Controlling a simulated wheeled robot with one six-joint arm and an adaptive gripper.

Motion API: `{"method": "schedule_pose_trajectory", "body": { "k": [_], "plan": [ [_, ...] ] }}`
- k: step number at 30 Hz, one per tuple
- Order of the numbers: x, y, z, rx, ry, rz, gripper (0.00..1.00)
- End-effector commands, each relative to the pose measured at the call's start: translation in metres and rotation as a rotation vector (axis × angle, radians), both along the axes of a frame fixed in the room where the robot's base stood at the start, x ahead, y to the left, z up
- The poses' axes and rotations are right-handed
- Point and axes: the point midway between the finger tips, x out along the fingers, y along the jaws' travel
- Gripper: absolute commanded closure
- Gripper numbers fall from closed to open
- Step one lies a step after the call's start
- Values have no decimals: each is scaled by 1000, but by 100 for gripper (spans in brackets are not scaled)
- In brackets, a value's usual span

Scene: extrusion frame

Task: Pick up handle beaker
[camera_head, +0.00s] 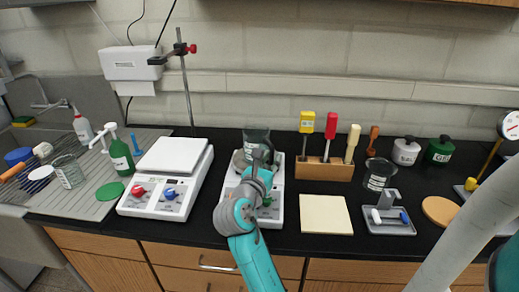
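A dark, see-through beaker (256,138) stands upright on or above the white hotplate (277,187) in the middle of the counter. My gripper (262,155) is right in front of it and hides part of it. I cannot tell whether the fingers touch the beaker or are open or shut. No handle can be made out on it. Another glass beaker (379,174) with a label stands upright to the right, behind a small grey tray. A third glass beaker (68,172) stands at the left on the sink's drainboard.
A white hotplate (170,165) and a clamp stand (187,90) are to the left. A wooden block (324,170) with coloured-handle tools is to the right. A cream pad (326,214) lies in front of it. A grey tray (389,217) and a cork disc (440,210) are farther right.

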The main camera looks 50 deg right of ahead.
Motion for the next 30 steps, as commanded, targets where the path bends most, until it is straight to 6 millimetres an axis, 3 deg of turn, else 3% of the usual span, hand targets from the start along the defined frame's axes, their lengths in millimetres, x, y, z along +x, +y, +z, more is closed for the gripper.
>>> {"method": "schedule_pose_trajectory", "body": {
  "k": [10,14,30],
  "plan": [
    [2,-9,0,0,0,0,73],
    [2,-9,0,0,0,0,100],
    [2,-8,3,0,-2,1,100]
  ]
}}
